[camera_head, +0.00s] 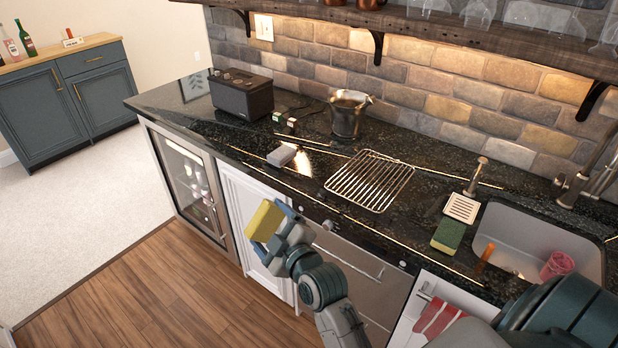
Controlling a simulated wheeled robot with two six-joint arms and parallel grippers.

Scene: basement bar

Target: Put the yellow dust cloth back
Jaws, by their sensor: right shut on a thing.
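The yellow dust cloth (264,219) shows as a small folded yellow block in my right gripper (275,229). That gripper is shut on it and holds it in front of the counter's front edge, before the white cabinet door and above the wooden floor. The gripper's fingers hide part of the cloth. My left gripper is not in view.
A red-and-white striped towel (437,318) hangs on the cabinet front below the sink (509,232). On the black counter are a wire rack (369,181), a green-and-yellow sponge (448,235), a metal pitcher (347,113) and a black radio (242,94). Floor at left is clear.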

